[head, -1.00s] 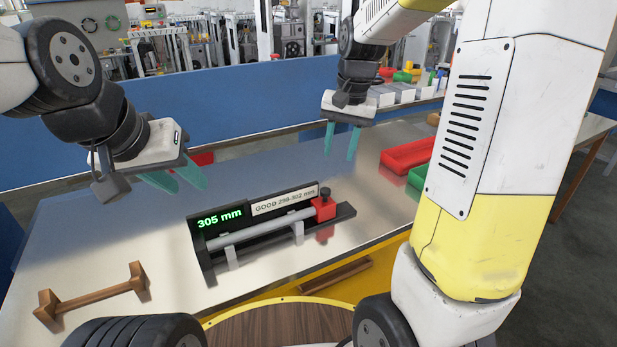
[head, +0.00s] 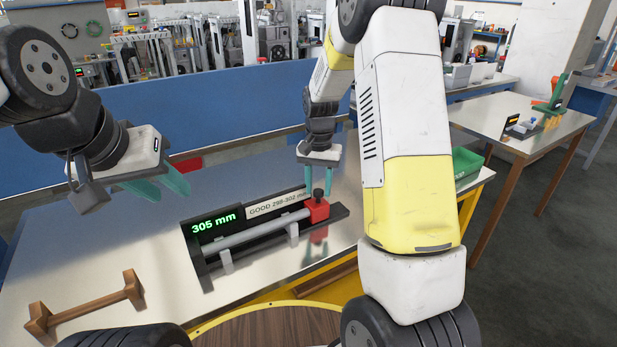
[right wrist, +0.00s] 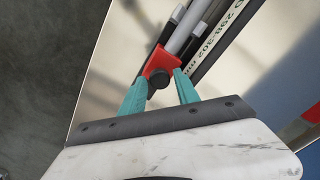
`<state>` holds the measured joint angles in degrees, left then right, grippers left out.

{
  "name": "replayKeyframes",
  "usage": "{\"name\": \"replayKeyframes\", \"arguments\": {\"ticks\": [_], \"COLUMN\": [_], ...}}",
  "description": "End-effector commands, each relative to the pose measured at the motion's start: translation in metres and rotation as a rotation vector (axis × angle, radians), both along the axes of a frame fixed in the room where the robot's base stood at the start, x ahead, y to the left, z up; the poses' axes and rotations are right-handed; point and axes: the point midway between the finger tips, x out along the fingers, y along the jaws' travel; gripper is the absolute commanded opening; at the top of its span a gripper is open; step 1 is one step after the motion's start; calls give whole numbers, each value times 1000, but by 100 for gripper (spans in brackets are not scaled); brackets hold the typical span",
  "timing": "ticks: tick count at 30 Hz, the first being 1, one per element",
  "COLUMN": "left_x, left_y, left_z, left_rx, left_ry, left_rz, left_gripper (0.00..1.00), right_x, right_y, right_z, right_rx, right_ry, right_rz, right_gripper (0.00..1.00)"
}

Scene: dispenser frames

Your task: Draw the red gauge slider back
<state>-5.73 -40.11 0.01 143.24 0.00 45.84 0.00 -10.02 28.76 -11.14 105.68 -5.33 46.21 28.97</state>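The gauge (head: 262,238) lies on the steel table, with a green display (head: 214,223) reading 305 mm and a label reading "GOOD 298-302 mm". The red slider (head: 317,209) with its black knob sits at the right end of the grey rod. In the right wrist view the red slider (right wrist: 162,62) shows between the teal fingers. My right gripper (head: 319,184) is open, fingers pointing down on either side of the knob. Whether they touch it I cannot tell. My left gripper (head: 164,189) is open and empty, above the table left of the gauge.
A wooden handle-shaped rack (head: 88,303) lies at the table's front left. A green bin (head: 466,163) shows beyond my right arm. A red object (head: 187,163) lies near the back edge by the blue partition (head: 220,125). The table between rack and gauge is clear.

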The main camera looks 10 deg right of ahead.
Motion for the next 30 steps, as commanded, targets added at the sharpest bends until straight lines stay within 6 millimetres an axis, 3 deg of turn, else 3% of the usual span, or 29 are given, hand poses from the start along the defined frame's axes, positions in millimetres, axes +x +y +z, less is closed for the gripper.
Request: {"name": "replayKeyframes", "arguments": {"ticks": [9,15,30], "left_x": [0,0,0], "left_y": [0,0,0], "left_z": [0,0,0], "left_rx": [0,0,0], "left_ry": [0,0,0], "left_rz": [0,0,0], "left_gripper": [36,36,36], "right_x": [0,0,0], "right_y": [0,0,0], "right_z": [-3,-3,-2], "right_rx": [1,1,0], "right_ry": [0,0,-1], "right_rz": [0,0,0], "right_gripper": [36,0,0]}}
